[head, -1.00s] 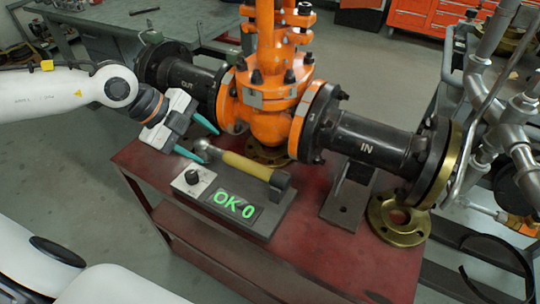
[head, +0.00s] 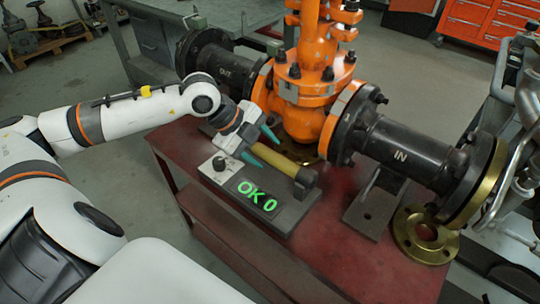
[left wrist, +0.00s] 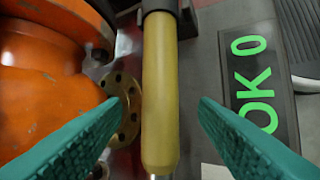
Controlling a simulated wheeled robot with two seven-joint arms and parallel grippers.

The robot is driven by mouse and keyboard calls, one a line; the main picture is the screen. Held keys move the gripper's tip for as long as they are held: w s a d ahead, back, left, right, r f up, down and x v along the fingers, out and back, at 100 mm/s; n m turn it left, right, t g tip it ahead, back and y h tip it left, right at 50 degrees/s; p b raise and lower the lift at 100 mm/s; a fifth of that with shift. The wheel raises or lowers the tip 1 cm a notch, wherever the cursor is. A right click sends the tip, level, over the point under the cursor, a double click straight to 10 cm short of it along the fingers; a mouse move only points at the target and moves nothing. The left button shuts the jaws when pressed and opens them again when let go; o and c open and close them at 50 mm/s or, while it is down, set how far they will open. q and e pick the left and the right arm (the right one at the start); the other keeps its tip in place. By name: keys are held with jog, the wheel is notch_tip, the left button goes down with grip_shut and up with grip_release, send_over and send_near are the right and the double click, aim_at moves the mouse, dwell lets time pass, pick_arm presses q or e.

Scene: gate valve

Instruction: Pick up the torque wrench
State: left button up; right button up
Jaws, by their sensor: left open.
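The torque wrench (head: 274,160) has a yellow handle and lies on a grey tester block, its end at a dark upright bracket (head: 304,183). In the left wrist view the yellow handle (left wrist: 159,90) runs up the middle of the picture. My left gripper (head: 261,146) is open, with its teal fingers near the handle's near-left part. In the left wrist view one finger is on each side of the handle, with a gap on both sides. The far-left part of the wrench is hidden by the gripper. My right gripper is not in view.
The tester's display (head: 257,195) reads "OK 0" in green, with a knob (head: 219,163) beside it. An orange gate valve (head: 307,95) with black flanged pipes stands close behind. A brass flange (head: 424,236) lies at the right on the red table (head: 330,240).

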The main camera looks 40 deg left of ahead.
aim_at(268, 152)
pick_arm(q)
jog(key=x, duration=0.3)
jog(key=shift+a, duration=0.1)
jog(key=shift+w+d+f, duration=0.15)
jog(key=shift+d+f, duration=0.05)
jog(key=shift+f, duration=0.15)
grip_shut()
jog(key=shift+r, duration=0.2)
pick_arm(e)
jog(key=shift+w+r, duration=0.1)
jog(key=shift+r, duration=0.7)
